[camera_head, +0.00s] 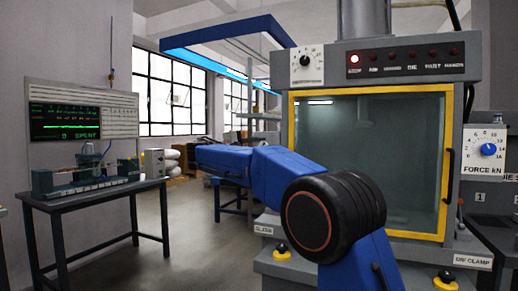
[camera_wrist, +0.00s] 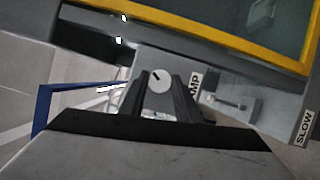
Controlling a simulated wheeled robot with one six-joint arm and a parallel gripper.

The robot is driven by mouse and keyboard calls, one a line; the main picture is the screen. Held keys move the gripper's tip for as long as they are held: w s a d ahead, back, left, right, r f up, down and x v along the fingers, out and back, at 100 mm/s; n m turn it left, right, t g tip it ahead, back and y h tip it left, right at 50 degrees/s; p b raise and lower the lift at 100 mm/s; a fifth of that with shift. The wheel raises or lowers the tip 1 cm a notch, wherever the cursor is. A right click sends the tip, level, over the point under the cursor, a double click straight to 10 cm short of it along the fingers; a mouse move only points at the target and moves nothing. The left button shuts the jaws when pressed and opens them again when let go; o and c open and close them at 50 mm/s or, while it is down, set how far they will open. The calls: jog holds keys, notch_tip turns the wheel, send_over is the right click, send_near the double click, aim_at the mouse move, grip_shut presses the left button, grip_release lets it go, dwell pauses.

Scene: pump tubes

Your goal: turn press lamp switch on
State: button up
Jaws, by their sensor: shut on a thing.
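In the wrist view, a small round pale knob (camera_wrist: 159,78) with a short dark slanted mark sits between the fingertips of my gripper (camera_wrist: 160,92). The gripper is shut on this knob, the lamp switch. A white label (camera_wrist: 195,85) beside it shows the letters "MP"; a finger hides the rest. In the head view, the press (camera_head: 400,65) has a yellow-framed window (camera_head: 375,135), dim inside with a pale bar near its upper left. My gripper and the switch are hidden there.
A white dial plate (camera_head: 307,66) and a row of indicators (camera_head: 405,57), the leftmost lit, are on the press top. A "FORCE kN" dial (camera_head: 488,150) is at right. A bench (camera_head: 95,198) with a tube rig stands left; open floor lies between.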

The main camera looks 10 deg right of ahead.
jog(key=shift+m+g, duration=0.3)
jog(key=shift+m, duration=0.3)
jog(key=o, duration=1)
jog(key=shift+y, duration=0.3)
jog(key=v, duration=1.7)
jog(key=shift+s+a+f, duration=0.1)
jog(key=shift+s+a, duration=0.05)
